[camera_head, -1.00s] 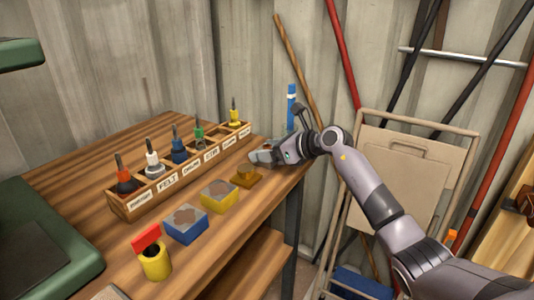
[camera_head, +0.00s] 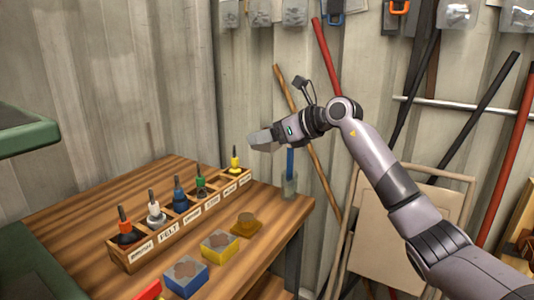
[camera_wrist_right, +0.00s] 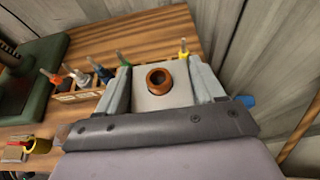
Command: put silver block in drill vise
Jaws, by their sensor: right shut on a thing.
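My right gripper (camera_head: 258,140) is raised above the far right end of the wooden bench. It is shut on the silver block (camera_wrist_right: 180,97), a light grey block with a copper-coloured ring around a hole in its top, seen between the two fingers in the right wrist view. In the head view the block is hard to tell from the fingers. I cannot make out a drill vise in either view. A green machine (camera_head: 50,270) stands at the left, cut off by the picture edge. My left gripper is not in view.
On the bench are a labelled wooden rack (camera_head: 185,222) of several coloured tools, a blue block (camera_head: 187,282), a yellow block (camera_head: 220,248) and a brown piece (camera_head: 246,225). A corrugated wall is behind.

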